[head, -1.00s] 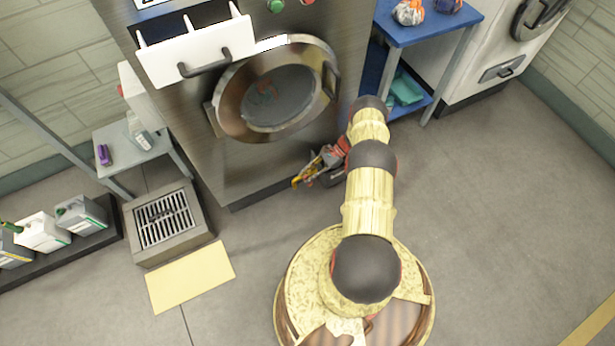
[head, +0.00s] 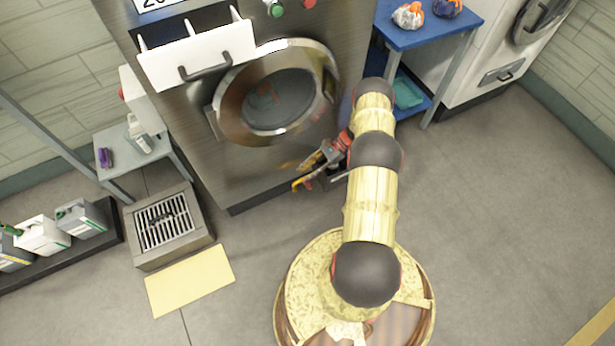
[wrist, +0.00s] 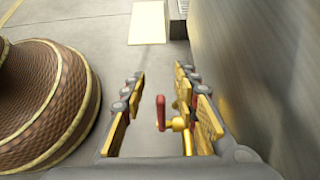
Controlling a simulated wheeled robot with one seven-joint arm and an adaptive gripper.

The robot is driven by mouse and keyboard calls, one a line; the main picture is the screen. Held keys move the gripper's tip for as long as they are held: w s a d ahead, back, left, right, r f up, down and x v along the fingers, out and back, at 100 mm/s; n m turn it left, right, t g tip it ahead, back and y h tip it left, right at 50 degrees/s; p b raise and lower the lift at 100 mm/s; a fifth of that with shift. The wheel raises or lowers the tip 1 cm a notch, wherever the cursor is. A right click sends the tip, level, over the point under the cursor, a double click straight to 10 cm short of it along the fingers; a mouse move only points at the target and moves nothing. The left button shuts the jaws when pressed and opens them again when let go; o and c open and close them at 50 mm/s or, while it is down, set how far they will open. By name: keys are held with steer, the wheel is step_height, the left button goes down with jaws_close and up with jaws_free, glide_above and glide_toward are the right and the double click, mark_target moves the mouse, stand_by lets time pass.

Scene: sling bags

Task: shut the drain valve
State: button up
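The drain valve shows in the wrist view as an upright red lever (wrist: 161,113) with a brass stem (wrist: 178,124) reaching in from the right. My gripper (wrist: 161,82) is open, with its yellow-padded fingers on either side of the lever. A gap shows between the lever and the left finger; the right finger partly hides the brass stem, and I cannot tell whether they touch. In the head view my gripper (head: 302,176) is low at the front of the steel washer (head: 265,165), below its round door. The valve cannot be made out there.
The washer's white drawer (head: 197,55) is pulled out above. A floor drain box (head: 143,250) and a yellow mat (head: 190,281) lie to the left. A blue table (head: 425,30) stands at the right. The floor at the right is open.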

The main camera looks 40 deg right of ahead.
steer(key=shift+r, duration=1.3)
